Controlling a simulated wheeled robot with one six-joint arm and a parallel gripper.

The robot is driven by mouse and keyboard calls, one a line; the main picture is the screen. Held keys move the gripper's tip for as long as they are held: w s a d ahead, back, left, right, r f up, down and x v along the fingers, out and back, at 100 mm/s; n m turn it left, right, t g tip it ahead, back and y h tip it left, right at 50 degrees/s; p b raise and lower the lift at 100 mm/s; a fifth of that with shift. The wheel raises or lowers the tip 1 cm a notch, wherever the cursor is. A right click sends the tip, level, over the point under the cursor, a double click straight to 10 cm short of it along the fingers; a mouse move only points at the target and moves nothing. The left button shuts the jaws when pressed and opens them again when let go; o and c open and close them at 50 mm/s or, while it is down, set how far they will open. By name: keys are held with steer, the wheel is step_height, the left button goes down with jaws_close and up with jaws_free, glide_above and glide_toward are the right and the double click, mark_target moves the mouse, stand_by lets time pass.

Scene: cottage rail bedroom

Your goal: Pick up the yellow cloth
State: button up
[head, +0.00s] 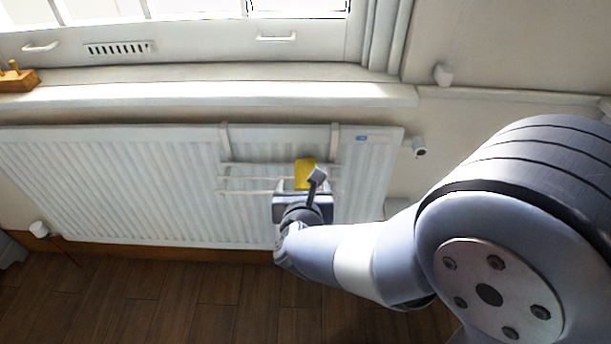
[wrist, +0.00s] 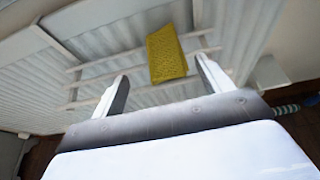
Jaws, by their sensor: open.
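The yellow cloth (head: 305,172) hangs over the bars of a white rail rack (head: 240,178) on the front of the radiator. In the wrist view the cloth (wrist: 166,54) is a small textured yellow piece lying across the rack's bars (wrist: 90,72). My gripper (wrist: 160,82) is open and empty, with one finger on each side of the picture and the cloth ahead between and beyond the tips. In the head view my gripper (head: 304,190) is just in front of the cloth and hides its lower part.
The white radiator (head: 120,185) stands below the windowsill (head: 200,92). A wooden object (head: 16,78) sits on the sill at the far left. A valve (head: 419,150) sticks out at the radiator's right end. The wooden floor (head: 150,300) is clear.

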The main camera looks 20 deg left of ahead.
mark_target(307, 175)
steer(key=x, duration=0.2)
steer(key=b+x, duration=0.1)
steer(key=x, duration=0.2)
steer(key=shift+w+d+f, duration=0.2)
steer(key=shift+w+d, duration=0.1)
steer(key=shift+w, duration=0.15)
steer(key=c, duration=1)
